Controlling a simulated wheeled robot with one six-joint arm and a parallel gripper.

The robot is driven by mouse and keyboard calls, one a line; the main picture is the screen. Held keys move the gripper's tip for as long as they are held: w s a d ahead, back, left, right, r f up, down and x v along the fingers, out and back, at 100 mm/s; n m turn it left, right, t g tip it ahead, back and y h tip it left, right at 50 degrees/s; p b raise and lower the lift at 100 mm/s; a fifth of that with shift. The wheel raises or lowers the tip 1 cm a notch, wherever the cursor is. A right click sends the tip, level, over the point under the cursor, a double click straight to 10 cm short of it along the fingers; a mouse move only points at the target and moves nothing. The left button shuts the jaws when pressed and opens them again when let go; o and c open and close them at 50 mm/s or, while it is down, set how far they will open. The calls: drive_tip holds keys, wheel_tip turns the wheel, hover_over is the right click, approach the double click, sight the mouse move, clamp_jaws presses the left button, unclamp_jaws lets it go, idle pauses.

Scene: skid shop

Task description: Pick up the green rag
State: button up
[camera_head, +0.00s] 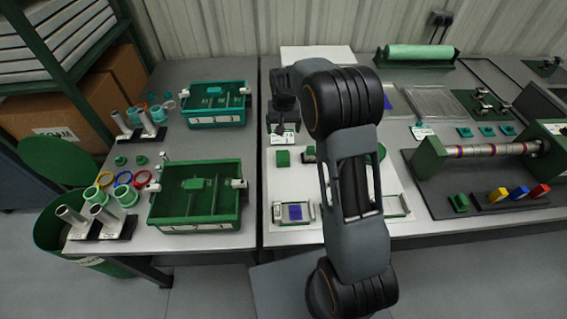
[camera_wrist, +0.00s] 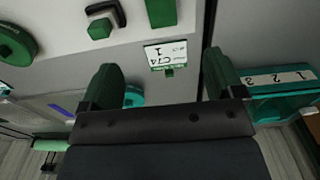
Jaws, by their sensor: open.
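I cannot make out a thing that is clearly a green rag in either view. My gripper (camera_head: 284,112) hangs above the back left part of the right-hand bench, right of the teal bin (camera_head: 247,98). In the wrist view its two green fingers (camera_wrist: 163,80) are apart, with nothing held between them. A white label card (camera_wrist: 166,55) lies on the bench beyond the fingertips. A teal round thing (camera_wrist: 134,95) is partly hidden behind the left finger. A green block (camera_head: 283,158) sits on the white board in front of the gripper. My arm hides part of the bench.
A green bin (camera_head: 194,225) stands on the left bench with tubes and coloured rings (camera_head: 123,178) beside it. A green roll (camera_head: 420,53) lies at the back right. A roller fixture (camera_head: 490,150) and coloured blocks (camera_head: 518,192) stand at right. A narrow gap separates the benches.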

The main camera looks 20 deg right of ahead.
hover_over(283, 156)
wheel_tip(283, 156, down, 10)
drive_tip(key=shift+w+r, duration=0.1)
drive_tip(key=shift+w, duration=0.05)
drive_tip(key=shift+f+p, duration=0.5)
drive_tip(key=shift+f, duration=2.75)
drive_tip(key=shift+c, duration=0.3)
drive_tip(key=c, duration=0.9)
drive_tip(key=shift+c, duration=0.2)
drive_tip(key=shift+r, duration=0.15)
